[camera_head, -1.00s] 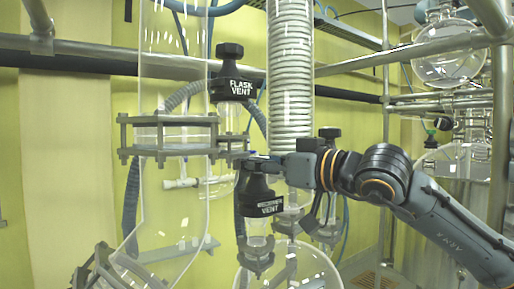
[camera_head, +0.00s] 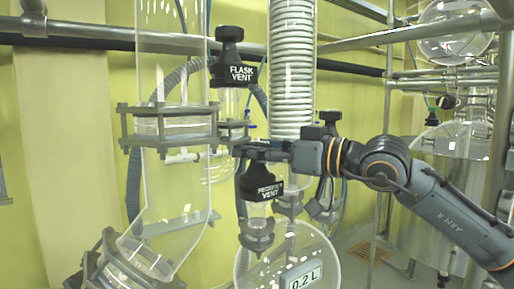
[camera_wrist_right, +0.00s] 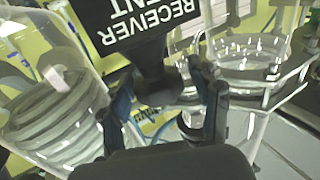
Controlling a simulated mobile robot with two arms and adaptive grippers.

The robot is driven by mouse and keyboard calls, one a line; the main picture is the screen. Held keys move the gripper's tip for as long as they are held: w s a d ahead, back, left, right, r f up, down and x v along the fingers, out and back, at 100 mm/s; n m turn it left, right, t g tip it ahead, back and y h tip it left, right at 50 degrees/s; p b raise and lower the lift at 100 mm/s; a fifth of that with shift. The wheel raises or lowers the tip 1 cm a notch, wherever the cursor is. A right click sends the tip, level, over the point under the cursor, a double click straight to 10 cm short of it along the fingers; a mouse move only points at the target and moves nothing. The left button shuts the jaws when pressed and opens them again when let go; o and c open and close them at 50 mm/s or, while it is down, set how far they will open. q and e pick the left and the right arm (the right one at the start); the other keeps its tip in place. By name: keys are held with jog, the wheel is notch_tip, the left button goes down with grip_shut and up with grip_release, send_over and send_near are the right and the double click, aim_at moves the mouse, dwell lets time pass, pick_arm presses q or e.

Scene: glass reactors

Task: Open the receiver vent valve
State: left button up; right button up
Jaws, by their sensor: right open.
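The receiver vent valve (camera_head: 264,192) is a black cap with a white label on a glass neck, below and right of the flask vent (camera_head: 235,73). In the right wrist view its label plate (camera_wrist_right: 150,25) shows upside down, with the black knob (camera_wrist_right: 158,82) below it. My right gripper (camera_head: 258,149) is at the top of the valve and hides its knob in the head view. In the wrist view the open gripper (camera_wrist_right: 167,105) has a finger on each side of the knob; I cannot tell whether they touch it. My left gripper is not in view.
A glass column with a coil (camera_head: 292,75) stands behind the gripper. A clear jacketed vessel with a grey clamp ring (camera_head: 170,140) is at left. A round receiver flask labelled 0.2 L (camera_head: 303,277) hangs below. Metal rails (camera_head: 350,45) cross behind.

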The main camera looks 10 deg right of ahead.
jog(key=shift+f+m+t+h+b, duration=0.1)
jog(key=shift+m+t+h+b, duration=1)
jog(key=shift+b, duration=0.85)
jog(key=shift+f+m+t+h+b, duration=0.1)
jog(key=shift+m+t+h+b, duration=0.55)
jog(key=shift+h+b, duration=1)
jog(key=shift+r+m+h+b, duration=0.1)
jog(key=shift+m+h+b, duration=0.15)
jog(key=shift+m+b, duration=0.3)
jog(key=shift+r+m+t+h, duration=0.15)
jog(key=shift+m+t+h, duration=0.3)
jog(key=shift+h, duration=0.15)
jog(key=shift+d, duration=0.1)
jog(key=shift+c, duration=1.1)
jog(key=c, duration=0.7)
jog(key=n+g+y+p, duration=0.1)
jog(key=y, duration=0.1)
jog(key=n+g+y+p, duration=0.1)
jog(key=n+y+p, duration=0.1)
jog(key=shift+d+r, duration=0.1)
jog(key=shift+r, duration=0.1)
jog(key=n+g+y+p, duration=0.1)
jog(key=y+p, duration=0.1)
jog(key=p, duration=0.1)
jog(key=shift+f+n+g+y+p, duration=0.15)
jog(key=shift+n+g+y+p, duration=0.55)
jog(key=shift+p, duration=0.3)
